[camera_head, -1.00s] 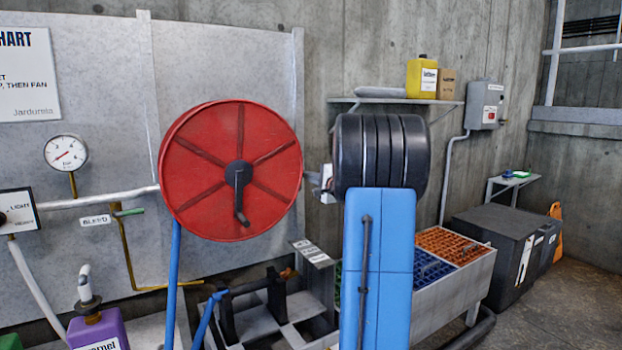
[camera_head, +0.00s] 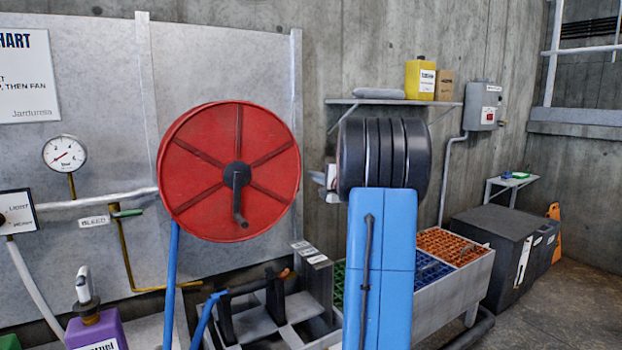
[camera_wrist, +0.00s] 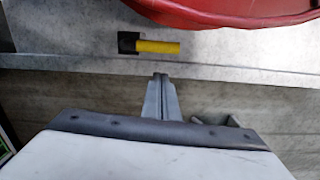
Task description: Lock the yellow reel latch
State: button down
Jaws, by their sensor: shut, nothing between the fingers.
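The yellow latch (camera_wrist: 158,47) is a short bar lying sideways in the wrist view, its left end on a black mount (camera_wrist: 128,43) on the grey panel. The red reel (camera_wrist: 235,8) is just above and to the right of it there. In the head view the red reel (camera_head: 231,171) hangs left of centre, and the latch is not visible. My gripper (camera_wrist: 161,77) is shut and empty, its tips below the latch in the picture, with a visible gap between them. In the head view my arm hides most of my gripper.
A shelf (camera_head: 392,102) with a yellow jug (camera_head: 420,80) is behind my arm. A crate with coloured grids (camera_head: 440,290) stands low at the right. A gauge (camera_head: 64,154), pipes and a small green-handled valve (camera_head: 127,212) are left of the reel. Blue hose hangs below the reel.

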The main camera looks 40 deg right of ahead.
jog(key=s, duration=1)
jog(key=shift+s+a, duration=0.2)
jog(key=shift+a, duration=0.15)
